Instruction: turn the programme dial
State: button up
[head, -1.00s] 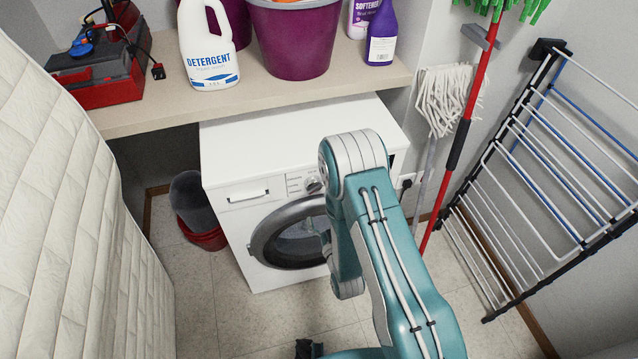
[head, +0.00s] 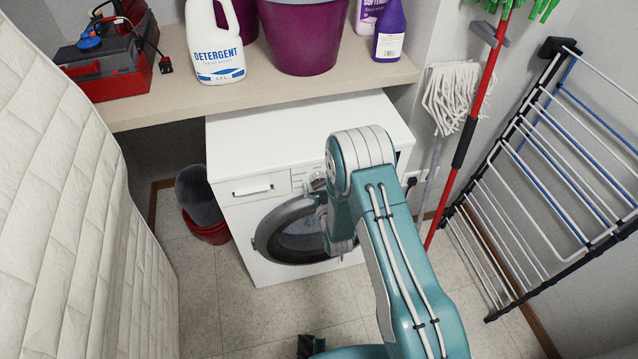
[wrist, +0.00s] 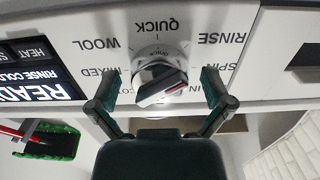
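The programme dial (wrist: 160,77) is a round silver knob with a dark-edged raised grip bar on the washing machine's white panel. It appears upside down in the wrist view, ringed by labels such as QUICK, WOOL, MIXED, RINSE and SPIN. The bar lies tilted. My gripper (wrist: 160,86) is open, with one dark green fingertip on each side of the dial and a visible gap to it on both sides. In the head view the washing machine (head: 300,135) stands under a shelf, and my arm hides most of the gripper and part of the panel.
A lit display (wrist: 38,78) sits beside the dial. The shelf (head: 180,105) above holds a detergent bottle (head: 215,45), a purple bucket (head: 300,35) and a red toolbox (head: 110,80). A mop (head: 448,100) and drying rack (head: 560,180) stand at right, a quilted surface (head: 60,200) at left.

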jog(key=c, duration=1)
jog(key=shift+n, duration=1)
jog(key=shift+r, duration=0.1)
jog(key=o, duration=1.1)
jog(key=shift+w, duration=0.1)
jog(key=shift+c, duration=0.2)
jog(key=v, duration=1.2)
jog(key=shift+a, duration=0.1)
